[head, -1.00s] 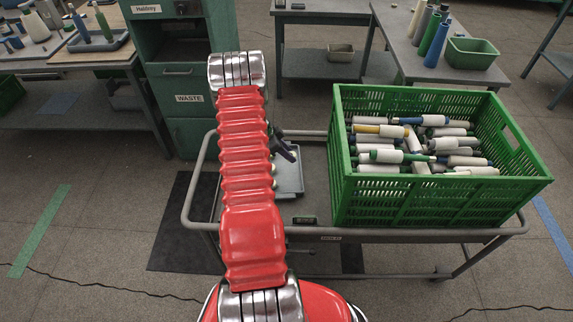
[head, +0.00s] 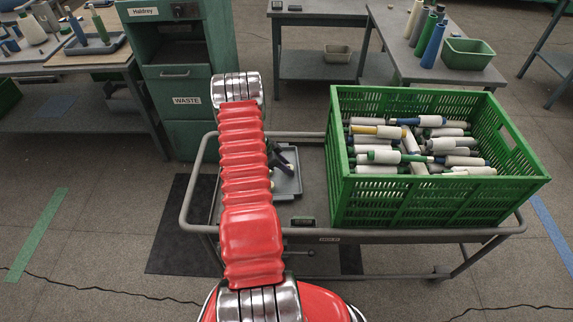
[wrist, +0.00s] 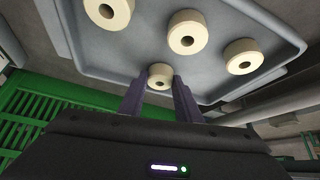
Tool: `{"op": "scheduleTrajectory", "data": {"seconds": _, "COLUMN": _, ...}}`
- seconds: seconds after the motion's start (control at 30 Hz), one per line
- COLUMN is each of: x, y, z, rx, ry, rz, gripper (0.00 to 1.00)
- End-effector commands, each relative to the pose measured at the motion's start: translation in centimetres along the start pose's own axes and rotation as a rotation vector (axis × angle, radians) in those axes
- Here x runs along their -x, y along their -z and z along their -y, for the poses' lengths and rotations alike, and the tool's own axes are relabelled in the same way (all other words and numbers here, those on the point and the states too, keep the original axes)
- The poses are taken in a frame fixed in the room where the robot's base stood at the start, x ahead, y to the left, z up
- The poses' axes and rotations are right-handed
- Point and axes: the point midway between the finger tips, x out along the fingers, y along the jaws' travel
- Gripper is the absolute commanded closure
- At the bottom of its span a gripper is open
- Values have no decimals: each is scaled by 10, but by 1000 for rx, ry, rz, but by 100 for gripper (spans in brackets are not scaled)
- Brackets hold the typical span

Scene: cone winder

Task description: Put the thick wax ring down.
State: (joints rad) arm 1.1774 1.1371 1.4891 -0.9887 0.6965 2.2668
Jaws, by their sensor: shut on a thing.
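My gripper (wrist: 160,96) is shut on a cream ring, the thick wax ring (wrist: 159,78), which sits between its two dark fingertips over the grey tray (wrist: 215,65). I cannot tell whether the ring touches the tray floor. Three other cream rings, each with a dark centre hole, are on the tray: one (wrist: 108,12), one (wrist: 188,32) and one (wrist: 242,56). In the head view my gripper (head: 284,160) is over the tray (head: 288,188), partly behind my red arm, and the held ring is not clear there.
The tray stands on a grey cart (head: 310,238). A green crate (head: 430,205) full of yarn-wound tubes stands right of the tray and rises above it. A small dark device (head: 303,221) lies in front of the tray. A green waste cabinet (head: 185,125) stands behind at the left.

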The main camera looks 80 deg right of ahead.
Motion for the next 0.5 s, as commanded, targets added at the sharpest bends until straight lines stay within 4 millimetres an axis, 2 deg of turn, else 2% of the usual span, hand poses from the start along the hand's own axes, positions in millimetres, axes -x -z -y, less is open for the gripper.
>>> {"op": "scheduleTrajectory", "data": {"seconds": 0.37, "x": -2, "y": -1, "z": 1, "rx": 0, "ry": 1, "rz": 0, "gripper": 90}}
{"op": "scheduleTrajectory", "data": {"seconds": 0.4, "x": -2, "y": -1, "z": 1, "rx": 0, "ry": 2, "rz": 0, "gripper": 68}}
{"op": "scheduleTrajectory", "data": {"seconds": 0.5, "x": -2, "y": -1, "z": 1, "rx": 0, "ry": 2, "rz": 0, "gripper": 61}}
